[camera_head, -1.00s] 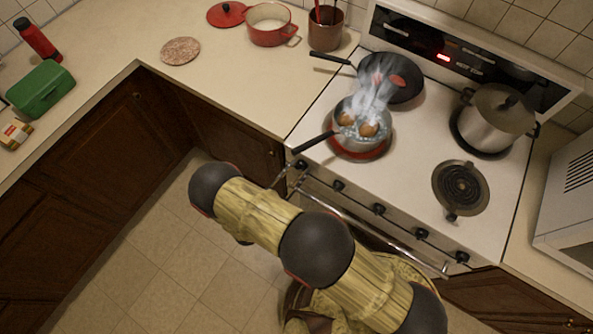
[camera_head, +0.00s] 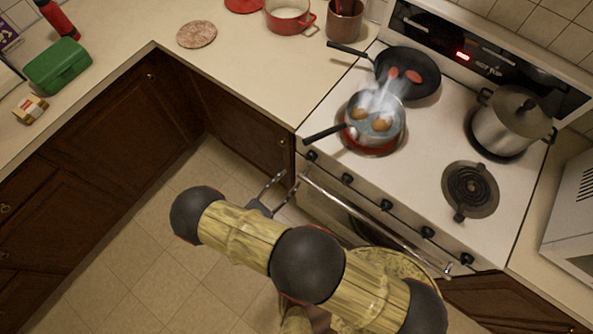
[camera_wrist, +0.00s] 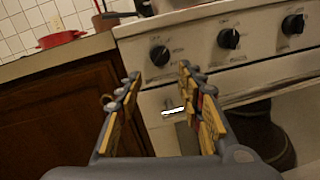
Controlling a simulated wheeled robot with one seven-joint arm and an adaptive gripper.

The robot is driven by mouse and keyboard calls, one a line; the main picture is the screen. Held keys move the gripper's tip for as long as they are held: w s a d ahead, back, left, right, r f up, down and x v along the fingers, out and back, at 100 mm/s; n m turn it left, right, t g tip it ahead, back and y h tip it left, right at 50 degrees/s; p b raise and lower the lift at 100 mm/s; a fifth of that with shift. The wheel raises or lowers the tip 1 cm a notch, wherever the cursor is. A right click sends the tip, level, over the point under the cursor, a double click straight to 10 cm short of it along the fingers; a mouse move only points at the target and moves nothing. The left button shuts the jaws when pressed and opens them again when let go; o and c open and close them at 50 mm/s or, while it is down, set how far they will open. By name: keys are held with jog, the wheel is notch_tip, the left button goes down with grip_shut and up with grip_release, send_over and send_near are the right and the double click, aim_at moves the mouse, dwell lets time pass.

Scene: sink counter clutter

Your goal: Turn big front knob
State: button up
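A row of several black knobs runs along the front panel of the white stove (camera_head: 420,160). The leftmost knob (camera_head: 311,155) is nearest my gripper; in the wrist view this knob (camera_wrist: 160,55) is just beyond and above the fingertips. Two more knobs, the second (camera_wrist: 228,38) and the third (camera_wrist: 293,24), are to its right. I cannot tell which is the big front knob. My gripper (camera_wrist: 159,74) is open and empty, its fingers apart and pointing at the panel below the leftmost knob. In the head view my gripper (camera_head: 284,182) is low, left of the oven handle.
A steaming saucepan (camera_head: 374,117) with eggs stands on a red-glowing front-left burner, its handle jutting left. A black frying pan (camera_head: 418,90) and large pot (camera_head: 510,125) are behind. The oven handle (camera_head: 360,220) projects below the knobs. Dark cabinets (camera_head: 225,115) stand left.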

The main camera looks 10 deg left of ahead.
jog(key=shift+v, duration=1.1)
